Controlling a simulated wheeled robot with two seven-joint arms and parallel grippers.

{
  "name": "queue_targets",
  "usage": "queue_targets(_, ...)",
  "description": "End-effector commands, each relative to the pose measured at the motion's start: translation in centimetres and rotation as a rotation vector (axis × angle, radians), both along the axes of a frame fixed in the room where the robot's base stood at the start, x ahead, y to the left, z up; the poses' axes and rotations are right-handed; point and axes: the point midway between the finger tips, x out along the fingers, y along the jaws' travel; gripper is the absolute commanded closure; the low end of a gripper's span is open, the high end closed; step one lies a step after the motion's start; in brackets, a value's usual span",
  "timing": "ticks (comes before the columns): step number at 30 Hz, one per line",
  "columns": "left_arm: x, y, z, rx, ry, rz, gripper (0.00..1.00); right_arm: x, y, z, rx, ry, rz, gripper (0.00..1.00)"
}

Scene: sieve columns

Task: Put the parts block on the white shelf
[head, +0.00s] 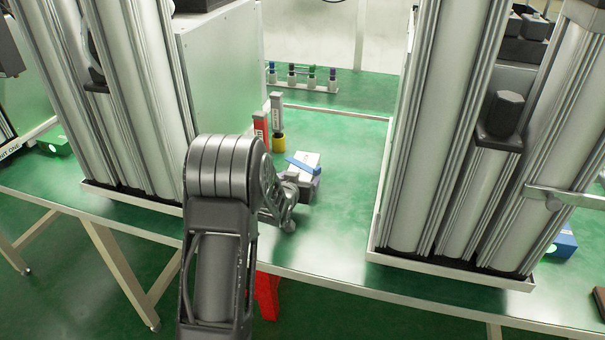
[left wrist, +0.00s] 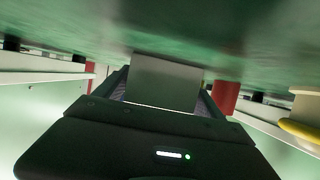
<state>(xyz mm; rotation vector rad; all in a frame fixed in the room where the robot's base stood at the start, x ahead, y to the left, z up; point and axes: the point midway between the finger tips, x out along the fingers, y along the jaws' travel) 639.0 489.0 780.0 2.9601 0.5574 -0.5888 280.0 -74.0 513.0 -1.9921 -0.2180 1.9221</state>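The parts block (head: 307,158), pale with a blue strip, is on the green table in the middle of the head view. My left gripper (head: 301,184) is at its near side, partly hidden by my own wrist. In the left wrist view a plain grey face of the block (left wrist: 165,82) lies between my two fingers (left wrist: 163,95), close to both. I cannot tell whether the fingers press on it. I cannot clearly make out the white shelf. My right gripper is not in view.
A red bottle (head: 261,126) and a grey-and-yellow bottle (head: 278,125) stand behind the block. A white rack with several vials (head: 302,80) is at the back. Tall sieve columns (head: 435,130) stand to the right, others (head: 130,90) to the left. Table right of the block is clear.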

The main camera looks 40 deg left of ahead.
Motion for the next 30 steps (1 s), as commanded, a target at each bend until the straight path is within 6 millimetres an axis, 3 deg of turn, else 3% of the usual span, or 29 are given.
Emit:
queue_targets(22,0.02,0.01,0.06,0.0,-0.001,0.0,0.83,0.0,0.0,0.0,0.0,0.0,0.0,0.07)
queue_targets(30,0.04,0.02,0.65,0.001,-0.002,0.0,0.85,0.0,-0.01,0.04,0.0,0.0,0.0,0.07)
